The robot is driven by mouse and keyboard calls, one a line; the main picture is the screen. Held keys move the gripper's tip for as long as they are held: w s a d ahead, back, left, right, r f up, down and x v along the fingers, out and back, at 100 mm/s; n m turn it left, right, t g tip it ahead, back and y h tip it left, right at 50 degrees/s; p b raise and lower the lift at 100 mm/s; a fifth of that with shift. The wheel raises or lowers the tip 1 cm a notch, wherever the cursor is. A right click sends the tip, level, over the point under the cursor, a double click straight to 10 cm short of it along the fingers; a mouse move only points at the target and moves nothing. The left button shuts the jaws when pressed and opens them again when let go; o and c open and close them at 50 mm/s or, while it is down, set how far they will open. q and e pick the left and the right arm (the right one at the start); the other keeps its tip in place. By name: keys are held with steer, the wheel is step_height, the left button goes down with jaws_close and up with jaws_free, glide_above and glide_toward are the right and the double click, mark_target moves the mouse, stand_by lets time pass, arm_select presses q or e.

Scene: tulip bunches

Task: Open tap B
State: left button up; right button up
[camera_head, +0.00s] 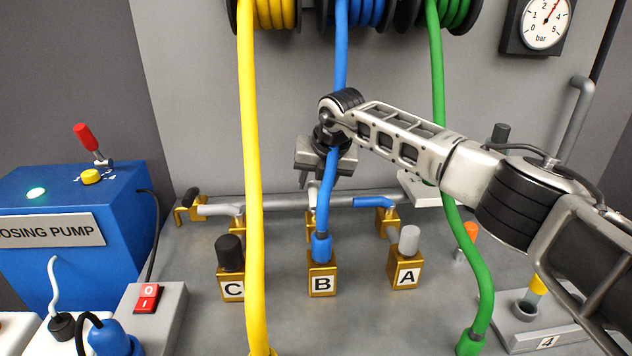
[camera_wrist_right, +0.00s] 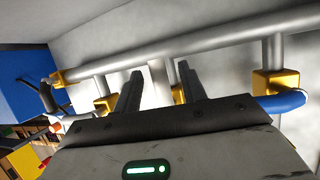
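Tap B is the middle brass valve (camera_head: 311,228) on the grey pipe, behind the brass block labelled B (camera_head: 322,284). The blue hose plugs into that block and partly covers the tap. A whitish upright part (camera_wrist_right: 158,82), perhaps tap B's lever, shows between my fingers in the wrist view, beside the middle brass valve (camera_wrist_right: 180,94). My right gripper (camera_head: 308,180) hangs just above the pipe at tap B. Its fingers are apart in the wrist view (camera_wrist_right: 160,90), with no clear grip on anything. My left gripper is out of view.
A blue lever (camera_head: 370,202) lies along the pipe near tap A, and a pale lever (camera_head: 216,210) near tap C. Yellow (camera_head: 250,180) and green (camera_head: 453,215) hoses hang either side. A blue dosing pump (camera_head: 100,200) stands left.

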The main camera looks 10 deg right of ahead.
steer(key=b+v, duration=0.2)
steer(key=v, duration=1.4)
steer(key=shift+f, duration=0.1)
